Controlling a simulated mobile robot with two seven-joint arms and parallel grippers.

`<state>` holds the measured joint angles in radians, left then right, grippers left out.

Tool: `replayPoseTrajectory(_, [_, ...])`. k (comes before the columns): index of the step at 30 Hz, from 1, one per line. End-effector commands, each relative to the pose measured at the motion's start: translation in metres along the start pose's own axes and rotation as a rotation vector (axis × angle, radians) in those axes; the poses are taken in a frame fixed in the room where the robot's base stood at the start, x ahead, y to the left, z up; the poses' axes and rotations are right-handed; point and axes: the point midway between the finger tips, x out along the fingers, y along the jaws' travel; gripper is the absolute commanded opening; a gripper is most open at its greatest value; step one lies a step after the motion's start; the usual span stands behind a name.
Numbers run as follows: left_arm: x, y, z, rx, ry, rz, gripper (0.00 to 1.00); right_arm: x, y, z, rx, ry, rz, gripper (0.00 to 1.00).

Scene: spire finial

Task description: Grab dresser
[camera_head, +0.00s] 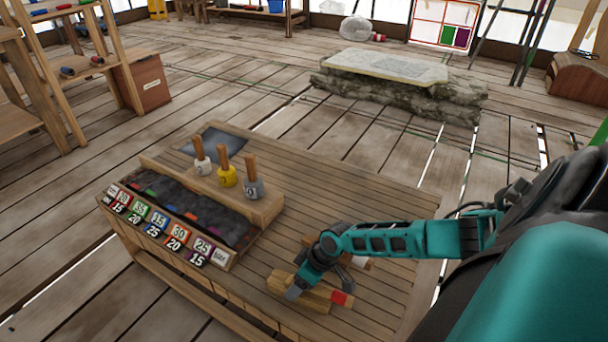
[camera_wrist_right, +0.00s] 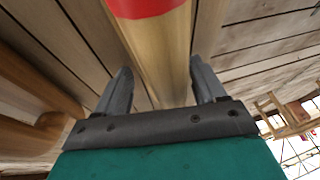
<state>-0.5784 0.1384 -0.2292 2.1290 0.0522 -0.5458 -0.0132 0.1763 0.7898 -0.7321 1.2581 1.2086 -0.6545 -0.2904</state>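A light wooden tool with a red band (camera_head: 342,298), which I take for the dresser, lies on the slatted workbench (camera_head: 385,215) near its front right. My right gripper (camera_head: 294,292) comes in from the right and reaches down at the tool's left part, partly hiding it. In the right wrist view, the wooden shaft with its red band (camera_wrist_right: 150,6) runs between the two dark fingers of my right gripper (camera_wrist_right: 162,88). The fingers are apart, one on each side of the wood, and a gap shows on the left. My left gripper is out of view.
Another tool with a white part (camera_head: 362,262) lies close behind my right forearm. A wooden rack (camera_head: 265,212) holds three wooden-handled tools, with coloured number tags (camera_head: 155,222) before a dark tray. A stone slab (camera_head: 385,68) lies beyond. The bench's right side is bare.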

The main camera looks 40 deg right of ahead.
Motion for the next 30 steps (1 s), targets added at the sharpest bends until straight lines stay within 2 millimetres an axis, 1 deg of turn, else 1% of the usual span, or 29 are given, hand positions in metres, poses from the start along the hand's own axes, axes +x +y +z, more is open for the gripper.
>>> replayPoseTrajectory(1, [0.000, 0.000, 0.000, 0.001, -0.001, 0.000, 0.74, 0.000, 0.000, 0.000, 0.000, 0.000, 0.000, 0.65])
replayPoseTrajectory(2, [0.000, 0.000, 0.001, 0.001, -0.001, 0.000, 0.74, 0.000, 0.000, 0.000, 0.000, 0.000, 0.000, 0.62])
replayPoseTrajectory(16, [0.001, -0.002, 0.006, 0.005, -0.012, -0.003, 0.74, 0.000, 0.000, 0.000, 0.001, -0.001, 0.000, 0.17])
replayPoseTrajectory(25, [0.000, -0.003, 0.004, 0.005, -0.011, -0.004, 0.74, -0.003, 0.000, -0.001, 0.001, 0.000, 0.000, 0.16])
replayPoseTrajectory(26, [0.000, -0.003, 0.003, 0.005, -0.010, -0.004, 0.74, -0.004, -0.001, -0.002, 0.001, 0.000, 0.000, 0.10])
replayPoseTrajectory(30, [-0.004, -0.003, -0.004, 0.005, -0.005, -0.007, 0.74, -0.015, -0.003, -0.007, -0.001, 0.001, 0.000, 0.09])
